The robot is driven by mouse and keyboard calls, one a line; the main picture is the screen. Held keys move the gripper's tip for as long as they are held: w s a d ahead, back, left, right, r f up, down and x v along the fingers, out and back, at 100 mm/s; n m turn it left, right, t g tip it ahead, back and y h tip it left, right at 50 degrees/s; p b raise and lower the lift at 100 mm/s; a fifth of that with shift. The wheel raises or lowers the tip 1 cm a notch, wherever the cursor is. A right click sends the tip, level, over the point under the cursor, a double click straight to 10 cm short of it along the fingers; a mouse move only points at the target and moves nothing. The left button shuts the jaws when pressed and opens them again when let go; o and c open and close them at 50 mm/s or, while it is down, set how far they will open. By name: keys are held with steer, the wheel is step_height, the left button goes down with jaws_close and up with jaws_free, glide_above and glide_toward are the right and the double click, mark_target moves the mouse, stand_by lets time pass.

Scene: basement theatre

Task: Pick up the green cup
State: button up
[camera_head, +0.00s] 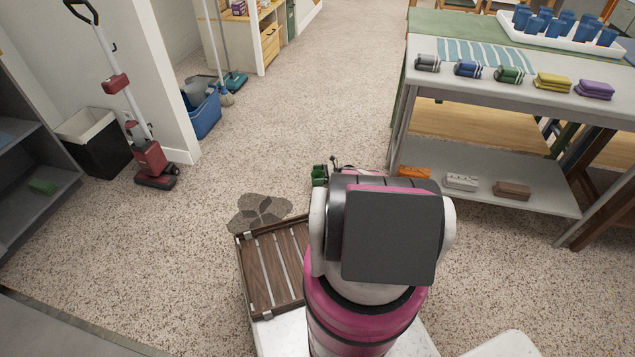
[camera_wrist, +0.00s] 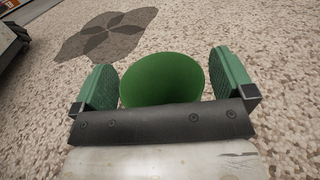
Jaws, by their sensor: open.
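The green cup (camera_wrist: 162,80) is in the wrist view, with its round rim facing the camera. It sits between the two green finger pads of my gripper (camera_wrist: 164,60), which is open. A narrow gap shows beside the cup on each side, so the pads look apart from it. The dark bar of my gripper hides the cup's lower part, and I cannot tell what it rests on. In the head view my arm hides most of the gripper; only a small green patch (camera_head: 319,175) shows, and I cannot tell whether it is pad or cup.
A grey table (camera_head: 520,85) on the right bears folded cloths and a white tray (camera_head: 512,22) of blue cups. A slatted wooden tray (camera_head: 262,268) is beside my arm. A red vacuum (camera_head: 150,160), black bin (camera_head: 97,145) and blue bucket (camera_head: 206,117) stand left. The middle floor is clear.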

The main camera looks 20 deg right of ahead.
steer(key=c, duration=1.1)
steer(key=shift+r, duration=0.1)
